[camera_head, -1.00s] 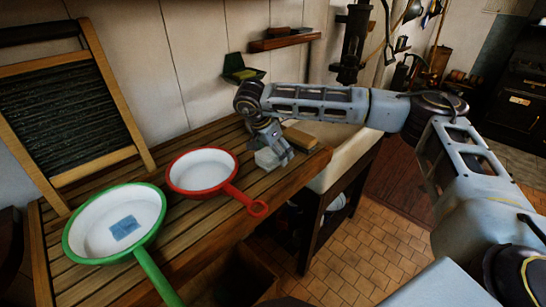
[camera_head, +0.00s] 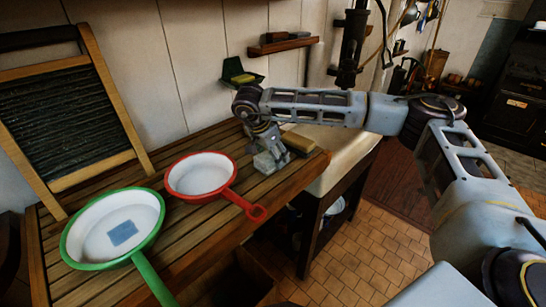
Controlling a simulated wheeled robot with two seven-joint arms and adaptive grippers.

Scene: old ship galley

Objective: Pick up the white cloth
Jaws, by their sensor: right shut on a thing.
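The white cloth (camera_head: 264,163) is a small pale bundle at the right part of the slatted wooden counter, just right of the red pan. My right gripper (camera_head: 273,157) reaches down to it from above and is shut on it, with the fingers covering part of it. I cannot tell whether the cloth touches the counter. My left gripper is not in view.
A red pan (camera_head: 199,174) and a green pan (camera_head: 95,235) holding a blue cloth (camera_head: 123,232) stand on the counter (camera_head: 190,228). A tan block (camera_head: 298,141) lies close right of my gripper. A washboard (camera_head: 62,120) leans at left; a pale sink (camera_head: 345,155) adjoins at right.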

